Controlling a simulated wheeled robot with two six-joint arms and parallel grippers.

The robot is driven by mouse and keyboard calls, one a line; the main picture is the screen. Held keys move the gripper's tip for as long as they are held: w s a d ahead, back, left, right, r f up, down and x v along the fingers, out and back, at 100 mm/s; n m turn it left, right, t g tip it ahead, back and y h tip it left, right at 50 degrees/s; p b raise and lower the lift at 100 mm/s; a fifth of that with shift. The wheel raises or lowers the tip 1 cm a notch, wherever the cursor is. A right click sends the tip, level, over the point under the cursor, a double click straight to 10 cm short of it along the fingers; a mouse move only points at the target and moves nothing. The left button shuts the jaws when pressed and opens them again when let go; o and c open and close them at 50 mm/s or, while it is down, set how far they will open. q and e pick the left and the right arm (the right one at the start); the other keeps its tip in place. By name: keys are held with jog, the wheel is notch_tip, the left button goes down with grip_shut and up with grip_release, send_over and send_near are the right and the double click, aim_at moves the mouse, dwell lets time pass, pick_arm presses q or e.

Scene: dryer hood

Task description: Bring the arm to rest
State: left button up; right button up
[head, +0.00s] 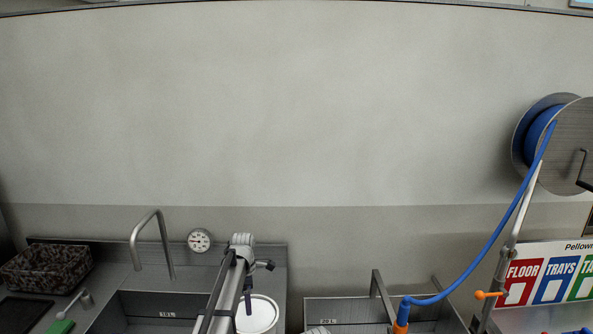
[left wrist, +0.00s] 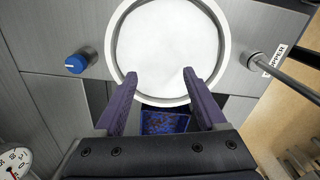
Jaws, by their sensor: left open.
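My left arm (head: 222,290) reaches up from the bottom of the head view, with its wrist (head: 243,243) in front of the sink's back edge. My left gripper (head: 248,308) hangs below the wrist, small and partly hidden in that view. In the left wrist view its two purple fingers (left wrist: 160,76) are spread apart with nothing held between them. Beyond the fingertips is a round white vessel (head: 257,316) with a pale rim; it also shows in the left wrist view (left wrist: 166,40). I cannot tell the gap between fingers and vessel. My right gripper is not in view.
A blue knob (left wrist: 76,63) and a metal rod (left wrist: 285,72) flank the vessel. A tap (head: 160,240), a dial gauge (head: 199,241) and a dark basket (head: 47,268) stand left. A blue hose (head: 490,240) hangs from a reel (head: 556,145) at right. The wall above is bare.

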pick_arm(q)
jog(key=shift+s+d+f+m, duration=0.25)
jog(key=shift+s+d+m, duration=0.2)
jog(key=shift+s+m, duration=0.2)
jog(key=s+d+m, duration=0.3)
jog(key=s+m, duration=0.5)
jog(key=s, duration=0.3)
jog(key=s+d+m+y, duration=0.1)
jog(key=s+d+m, duration=0.2)
jog(key=s+m, duration=0.6)
jog(key=s+d+m, duration=0.3)
jog(key=s+m, duration=0.3)
jog(key=s, duration=0.7)
notch_tip(320, 180, down, 5)
jog(key=b, duration=0.5)
jog(key=shift+w+f+b, duration=0.15)
jog(key=shift+f+b, duration=0.05)
jog(key=shift+b, duration=0.15)
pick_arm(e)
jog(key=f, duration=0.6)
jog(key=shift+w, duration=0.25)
pick_arm(q)
jog(key=shift+a, duration=0.1)
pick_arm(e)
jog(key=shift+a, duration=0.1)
